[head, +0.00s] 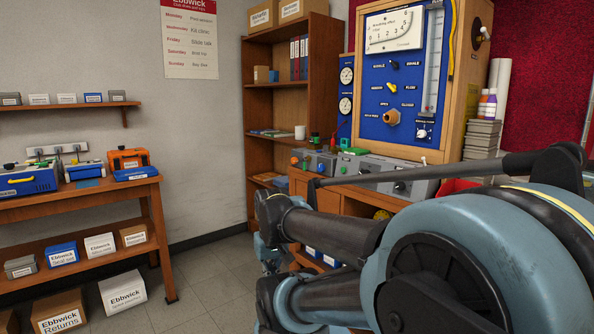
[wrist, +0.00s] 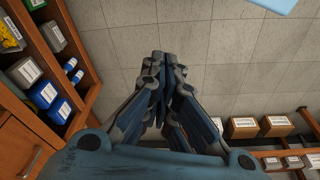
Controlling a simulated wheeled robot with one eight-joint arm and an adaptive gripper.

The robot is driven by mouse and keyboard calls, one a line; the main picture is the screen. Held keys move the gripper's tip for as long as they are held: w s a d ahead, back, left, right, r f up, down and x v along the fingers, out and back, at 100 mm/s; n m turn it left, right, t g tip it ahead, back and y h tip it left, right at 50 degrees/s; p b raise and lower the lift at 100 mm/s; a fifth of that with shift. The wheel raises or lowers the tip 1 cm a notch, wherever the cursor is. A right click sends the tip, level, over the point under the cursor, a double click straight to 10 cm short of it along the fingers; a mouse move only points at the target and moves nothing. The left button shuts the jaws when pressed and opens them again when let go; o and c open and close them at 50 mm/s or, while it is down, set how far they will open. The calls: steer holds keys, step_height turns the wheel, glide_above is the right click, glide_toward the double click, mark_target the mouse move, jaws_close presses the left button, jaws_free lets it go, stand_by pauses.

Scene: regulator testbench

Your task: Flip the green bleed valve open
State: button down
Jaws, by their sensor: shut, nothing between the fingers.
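My gripper (wrist: 166,58) is shut and empty in the wrist view, its fingers together over bare tiled floor. In the head view my arm crosses the lower right, and the fingers cannot be made out clearly. A blue test panel (head: 408,100) in a wooden frame stands on the bench, with an orange knob, a yellow lever and gauges. Grey boxes with coloured knobs (head: 318,161) sit in front of it. A green item (head: 354,151) lies near those boxes. I cannot tell whether it is the green bleed valve or which way the valve is turned. My gripper is away from the panel.
A wooden shelf unit (head: 275,85) stands left of the panel. A workbench (head: 80,193) with toolboxes is at the left, with cartons (head: 122,288) on the floor. Open tiled floor (head: 205,270) lies between. In the wrist view, shelves (wrist: 65,60) are close on the left.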

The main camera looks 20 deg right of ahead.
steer(key=w+d+r+n+t+h, duration=0.1)
steer(key=w+d+r+h, duration=0.35)
steer(key=w, duration=0.65)
steer(key=w+d+r+h, duration=0.2)
steer(key=w+d+r, duration=0.45)
steer(key=w, duration=0.35)
steer(key=w+d+r+n+t+h, duration=0.1)
steer(key=w+d+r+h, duration=0.2)
steer(key=w+d+r, duration=0.55)
steer(key=n+t+h, duration=0.3)
steer(key=t+h, duration=0.1)
steer(key=h, duration=0.2)
glide_toward(304, 165)
steer(key=w+a+f, duration=0.2)
steer(key=w+a, duration=0.1)
steer(key=shift+r, duration=0.15)
steer(key=x, duration=1)
steer(key=shift+r, duration=0.2)
